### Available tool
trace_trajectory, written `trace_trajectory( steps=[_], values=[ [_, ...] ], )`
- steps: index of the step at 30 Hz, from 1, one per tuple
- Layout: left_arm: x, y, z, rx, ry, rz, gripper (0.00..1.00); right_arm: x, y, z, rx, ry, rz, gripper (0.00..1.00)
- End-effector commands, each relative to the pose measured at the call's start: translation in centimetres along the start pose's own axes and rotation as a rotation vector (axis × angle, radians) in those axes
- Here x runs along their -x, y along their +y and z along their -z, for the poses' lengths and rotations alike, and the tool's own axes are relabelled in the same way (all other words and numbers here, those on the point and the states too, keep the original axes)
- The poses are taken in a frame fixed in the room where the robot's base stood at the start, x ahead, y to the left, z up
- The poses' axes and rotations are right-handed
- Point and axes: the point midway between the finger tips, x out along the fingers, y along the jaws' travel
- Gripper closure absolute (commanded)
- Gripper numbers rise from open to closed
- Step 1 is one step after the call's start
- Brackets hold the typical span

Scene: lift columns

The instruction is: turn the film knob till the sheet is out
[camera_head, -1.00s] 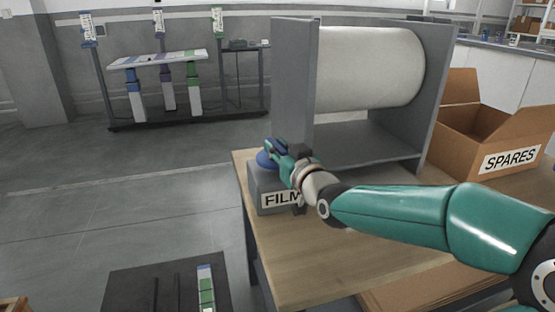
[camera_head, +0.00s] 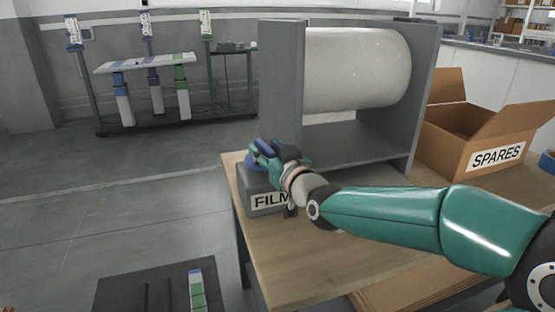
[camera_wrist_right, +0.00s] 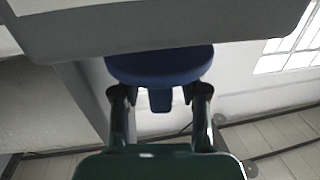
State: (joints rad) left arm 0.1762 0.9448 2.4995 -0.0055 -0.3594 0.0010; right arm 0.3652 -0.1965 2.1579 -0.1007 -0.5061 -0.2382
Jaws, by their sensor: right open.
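The film knob is blue and sits on top of the grey box labelled FILM (camera_head: 268,201), at the table's left corner. In the head view my right gripper (camera_head: 262,155) is at the knob and hides much of it. In the right wrist view the blue knob (camera_wrist_right: 160,65) shows as a round disc with a small tab. The open fingers of my right gripper (camera_wrist_right: 160,100) stand on either side of the tab, with gaps visible. The white film roll (camera_head: 357,68) hangs between grey side plates. No free sheet of film is seen. My left gripper is out of view.
A cardboard box labelled SPARES (camera_head: 480,135) stands open at the right of the wooden table (camera_head: 300,255). A rack with coloured columns (camera_head: 150,80) stands by the far wall. A dark board (camera_head: 150,285) lies low at the front left. Floor between is clear.

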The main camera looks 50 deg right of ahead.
Motion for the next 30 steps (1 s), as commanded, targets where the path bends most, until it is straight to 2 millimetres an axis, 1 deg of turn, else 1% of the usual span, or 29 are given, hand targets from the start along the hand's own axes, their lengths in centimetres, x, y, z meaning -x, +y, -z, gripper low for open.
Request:
trace_trajectory(
  steps=[5,12,15,18,23,30],
  values=[
    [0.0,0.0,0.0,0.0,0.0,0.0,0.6,2.4,0.1,0.1,0.0,0.002,-0.002,0.56],
    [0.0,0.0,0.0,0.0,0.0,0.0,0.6,7.2,0.1,0.1,0.001,0.004,-0.003,0.56],
    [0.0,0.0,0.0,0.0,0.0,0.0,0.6,9.0,0.1,0.1,0.001,0.005,-0.003,0.56],
    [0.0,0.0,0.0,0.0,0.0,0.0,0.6,10.2,0.1,0.1,0.001,0.004,-0.002,0.56],
    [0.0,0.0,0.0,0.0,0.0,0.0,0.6,11.4,0.1,0.0,0.001,0.003,-0.002,0.56],
    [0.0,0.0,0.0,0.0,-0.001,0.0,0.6,11.5,0.0,-0.1,0.0,0.002,-0.001,0.56]
  ],
)
